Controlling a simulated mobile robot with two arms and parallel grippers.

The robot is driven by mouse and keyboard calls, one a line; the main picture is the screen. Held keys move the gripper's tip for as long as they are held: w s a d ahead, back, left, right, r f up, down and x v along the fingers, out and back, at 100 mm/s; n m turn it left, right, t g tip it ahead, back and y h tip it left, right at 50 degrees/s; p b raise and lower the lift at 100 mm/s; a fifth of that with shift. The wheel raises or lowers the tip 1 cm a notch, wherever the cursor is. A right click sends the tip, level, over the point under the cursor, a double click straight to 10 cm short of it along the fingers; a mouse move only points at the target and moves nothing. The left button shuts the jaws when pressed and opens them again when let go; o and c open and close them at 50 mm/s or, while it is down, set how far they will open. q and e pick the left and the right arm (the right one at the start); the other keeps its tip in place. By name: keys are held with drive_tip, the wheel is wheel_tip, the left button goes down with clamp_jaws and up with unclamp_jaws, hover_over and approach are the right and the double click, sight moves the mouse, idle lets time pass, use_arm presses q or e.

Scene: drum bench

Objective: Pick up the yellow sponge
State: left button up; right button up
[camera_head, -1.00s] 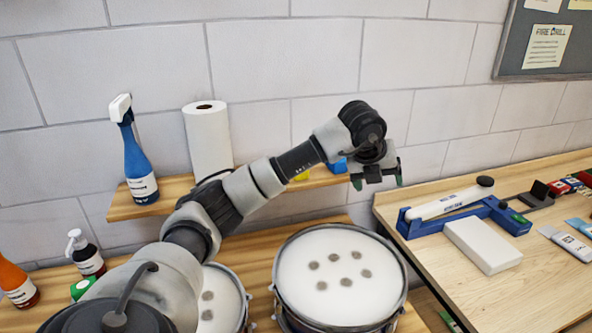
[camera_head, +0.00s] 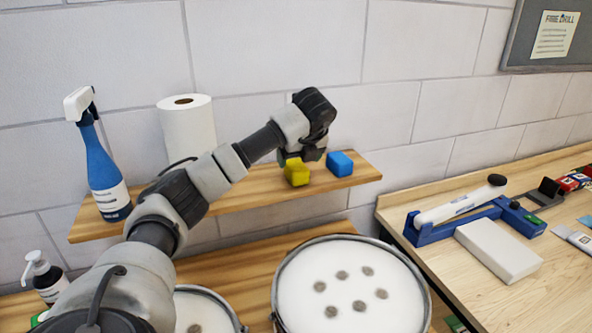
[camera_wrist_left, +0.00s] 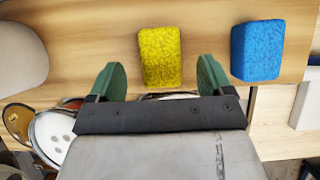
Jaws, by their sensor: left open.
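The yellow sponge (camera_head: 297,173) sits on the wooden wall shelf, just left of a blue sponge (camera_head: 340,164). My left gripper (camera_head: 302,155) is at the yellow sponge in the head view and partly covers it. In the left wrist view, the yellow sponge (camera_wrist_left: 160,55) lies ahead of and between the two green fingertips of my open left gripper (camera_wrist_left: 160,80). There is a gap on each side of it. The blue sponge (camera_wrist_left: 257,50) is outside the right finger. My right gripper is not in view.
The shelf (camera_head: 235,197) also holds a blue spray bottle (camera_head: 103,170) and a paper towel roll (camera_head: 188,130). A white drum (camera_head: 350,285) stands below. A bench (camera_head: 465,290) with a blue tool and white block is at right.

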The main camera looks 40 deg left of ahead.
sight(297, 166)
use_arm(q)
drive_tip(key=x, duration=0.1)
drive_tip(key=p+x, duration=0.2)
drive_tip(key=x, duration=0.1)
drive_tip(key=shift+s+d+f, duration=0.1)
drive_tip(key=shift+d+f, duration=0.15)
drive_tip(key=shift+f, duration=0.05)
drive_tip(key=shift+a+f, duration=0.2)
drive_tip(key=shift+f, duration=0.15)
drive_tip(key=shift+d+r, duration=0.1)
drive_tip(key=c, duration=0.9)
drive_tip(key=shift+c, duration=0.2)
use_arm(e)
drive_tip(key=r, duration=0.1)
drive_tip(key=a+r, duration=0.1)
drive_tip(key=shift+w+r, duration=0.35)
